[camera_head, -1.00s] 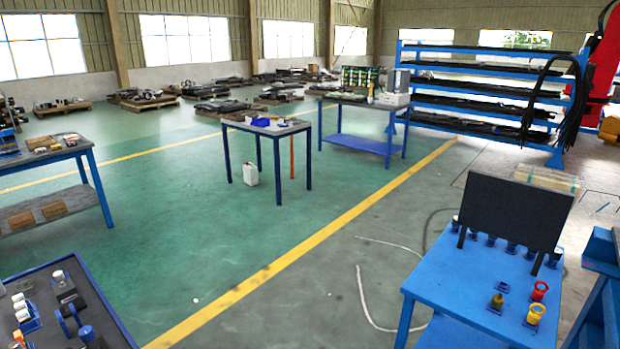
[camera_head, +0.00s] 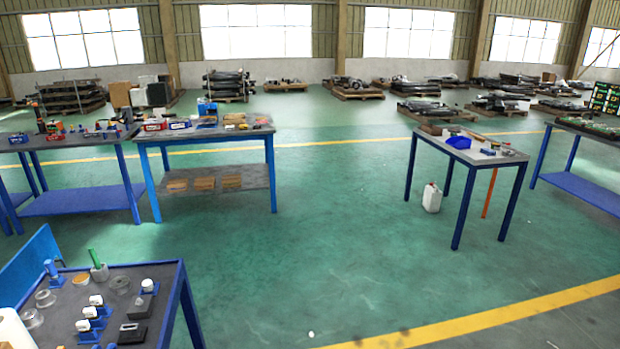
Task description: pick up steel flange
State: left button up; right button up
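On the dark-topped blue table (camera_head: 180,275) at the lower left, two silvery round flange-like parts lie near the left side. One flange-like part (camera_head: 45,298) is a little farther back, and the other (camera_head: 32,319) is nearer. A third greyish round piece (camera_head: 120,284) lies to their right. I cannot tell for certain which is the steel flange. Neither of my grippers is in view.
The near table also holds several white-topped blue parts (camera_head: 90,312), a black block (camera_head: 132,333) and a green-handled item (camera_head: 97,262). A second workbench (camera_head: 205,165) and a table with a blue bin (camera_head: 480,160) stand farther off. Open green floor lies between.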

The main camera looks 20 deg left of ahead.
aim_at(120, 285)
jog(key=i+u, duration=0.75)
jog(key=u, duration=0.15)
jog(key=i+l+u, duration=0.25)
jog(key=u, duration=0.2)
jog(key=i+l+u, duration=0.45)
jog(key=i+u, duration=0.2)
jog(key=u, duration=0.25)
jog(key=i+l+u, duration=0.15)
jog(key=u, duration=0.35)
jog(key=i+l+u, duration=0.1)
jog(key=u, duration=0.35)
jog(key=i+l+u, duration=0.1)
jog(key=l+u, duration=0.25)
jog(key=u, duration=0.15)
jog(key=l+u, duration=0.25)
jog(key=u, duration=0.2)
jog(key=i+l+u, duration=0.1)
jog(key=l+u, duration=0.2)
jog(key=u, duration=0.15)
jog(key=l+u, duration=0.45)
jog(key=l, duration=0.2)
